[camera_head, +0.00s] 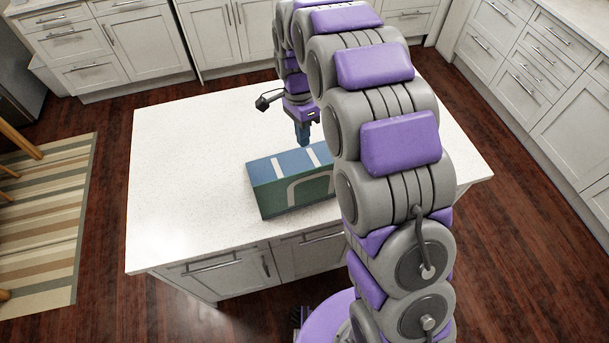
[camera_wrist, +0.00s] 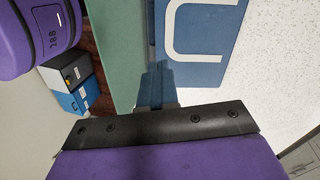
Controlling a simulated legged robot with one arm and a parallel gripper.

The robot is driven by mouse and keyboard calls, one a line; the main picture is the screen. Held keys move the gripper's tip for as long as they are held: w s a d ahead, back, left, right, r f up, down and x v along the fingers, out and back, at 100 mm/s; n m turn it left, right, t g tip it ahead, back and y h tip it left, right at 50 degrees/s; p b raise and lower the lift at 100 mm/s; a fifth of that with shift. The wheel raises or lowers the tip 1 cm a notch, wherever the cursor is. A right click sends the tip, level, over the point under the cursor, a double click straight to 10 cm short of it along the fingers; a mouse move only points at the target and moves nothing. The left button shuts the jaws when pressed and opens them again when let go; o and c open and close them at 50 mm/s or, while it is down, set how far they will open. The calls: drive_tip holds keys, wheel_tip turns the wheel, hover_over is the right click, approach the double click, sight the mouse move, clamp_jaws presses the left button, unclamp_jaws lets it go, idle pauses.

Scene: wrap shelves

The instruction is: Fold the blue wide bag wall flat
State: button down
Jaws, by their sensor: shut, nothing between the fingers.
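The bag (camera_head: 275,198) sits on the white countertop. In the head view its near side is dark green with a pale handle arch, and its top is blue with white stripes. In the wrist view a blue wall (camera_wrist: 222,68) with a white U-shaped handle is at top right, beside a green panel (camera_wrist: 119,55). My gripper (camera_head: 304,143) points down at the bag's far upper edge, shut and empty. Its fingertips also show in the wrist view (camera_wrist: 157,66), near the border between green and blue. I cannot tell whether they touch the bag. My arm hides the bag's right end.
The island countertop (camera_head: 180,180) is clear to the left of the bag. White cabinets (camera_head: 130,45) line the back and right. A striped rug (camera_head: 50,230) lies on the wood floor at left. A blue, black and white box (camera_wrist: 70,85) shows in the wrist view.

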drive_tip(key=a+m, duration=0.1)
drive_tip(key=m, duration=0.1)
drive_tip(key=b, duration=0.1)
hover_over(298, 167)
drive_tip(key=s+d, duration=0.2)
drive_tip(key=s, duration=0.4)
drive_tip(key=w+x, duration=0.1)
drive_tip(key=x, duration=0.7)
drive_tip(key=w+a+x, duration=0.1)
drive_tip(key=x, duration=0.4)
drive_tip(key=shift+w+a+f, duration=0.1)
drive_tip(key=shift+w+f, duration=0.2)
drive_tip(key=shift+w, duration=0.05)
drive_tip(key=shift+f, duration=0.35)
drive_tip(key=shift+x, duration=1.1)
drive_tip(key=shift+s, duration=0.2)
drive_tip(key=shift+r, duration=0.1)
